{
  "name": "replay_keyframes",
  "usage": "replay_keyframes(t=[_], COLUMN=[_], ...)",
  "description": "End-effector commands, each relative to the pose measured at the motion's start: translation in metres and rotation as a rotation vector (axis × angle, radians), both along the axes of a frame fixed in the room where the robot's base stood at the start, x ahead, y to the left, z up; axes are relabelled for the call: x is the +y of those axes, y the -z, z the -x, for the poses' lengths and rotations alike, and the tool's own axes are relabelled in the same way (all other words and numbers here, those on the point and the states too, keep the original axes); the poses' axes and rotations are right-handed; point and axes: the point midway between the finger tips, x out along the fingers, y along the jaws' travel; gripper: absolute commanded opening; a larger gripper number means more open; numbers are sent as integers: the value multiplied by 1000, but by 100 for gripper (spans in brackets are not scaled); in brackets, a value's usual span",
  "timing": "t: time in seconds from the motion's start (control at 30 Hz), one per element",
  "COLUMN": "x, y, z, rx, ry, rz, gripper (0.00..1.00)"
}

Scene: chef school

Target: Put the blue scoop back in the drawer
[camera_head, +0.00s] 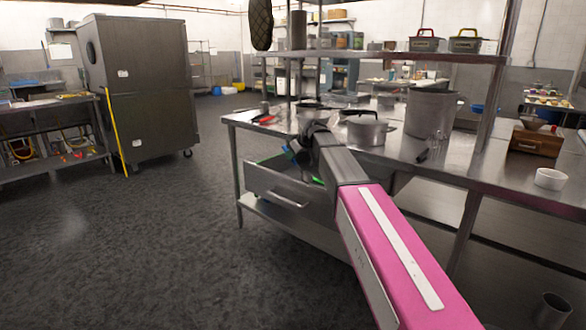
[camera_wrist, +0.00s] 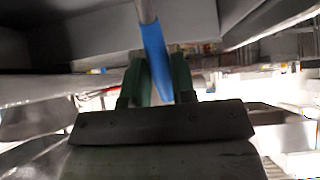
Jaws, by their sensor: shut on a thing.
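The blue scoop shows in the wrist view as a blue handle (camera_wrist: 155,48) with a grey metal shaft above it; its far end is out of frame. My gripper (camera_wrist: 158,72) is shut on this handle, with a green finger on either side. In the head view my gripper (camera_head: 300,152) is small and dark, over the back of the drawer area, and my forearm partly hides it. The drawer (camera_head: 262,187) is pulled out under the steel table, and green bits show inside it. Whether the scoop touches the drawer cannot be told.
The steel table (camera_head: 470,165) carries a pot (camera_head: 366,130), a tall stockpot (camera_head: 431,112), a white bowl (camera_head: 549,179) and a wooden box (camera_head: 536,141). A lower shelf runs beneath the drawer. The floor left of the table is clear.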

Motion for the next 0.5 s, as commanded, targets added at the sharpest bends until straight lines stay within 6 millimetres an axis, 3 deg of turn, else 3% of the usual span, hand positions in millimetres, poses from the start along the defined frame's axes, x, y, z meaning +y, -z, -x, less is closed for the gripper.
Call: replay_keyframes(t=[0.4,0.5], x=[0,0], y=[44,47], z=[0,0], rx=[1,-1], ry=[1,1], rz=[1,0], gripper=[1,1])
